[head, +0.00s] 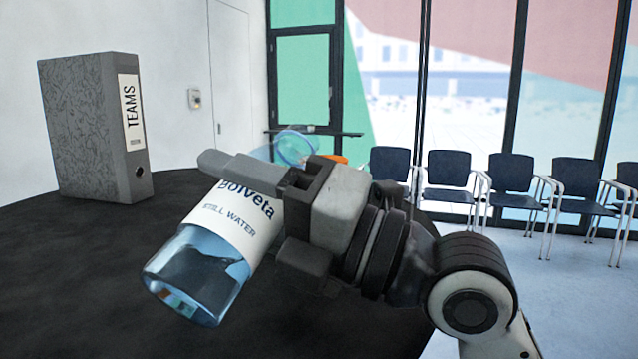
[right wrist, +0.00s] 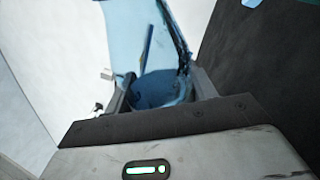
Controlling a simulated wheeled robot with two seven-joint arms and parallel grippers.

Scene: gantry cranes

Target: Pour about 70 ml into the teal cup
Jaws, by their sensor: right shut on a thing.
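My right gripper (head: 250,210) is shut on a clear blue bottle (head: 205,272) with a white label reading "STILL WATER". The bottle is strongly tilted, its base toward the lower left and near me, its narrower end up and away to the right. Liquid shows in its lower part. A pale blue rounded rim (head: 295,147) shows just beyond the finger; I cannot tell whether it is the bottle's mouth or a cup. No teal cup can be made out for certain. In the right wrist view the bottle (right wrist: 150,45) lies between the fingers. My left gripper is not in view.
A dark round table (head: 70,265) spreads below, mostly bare at the left. A grey binder (head: 88,130) marked "TEAMS" stands at its back left. A small orange thing (head: 338,158) is partly hidden behind my gripper. Chairs (head: 450,172) line the windows beyond.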

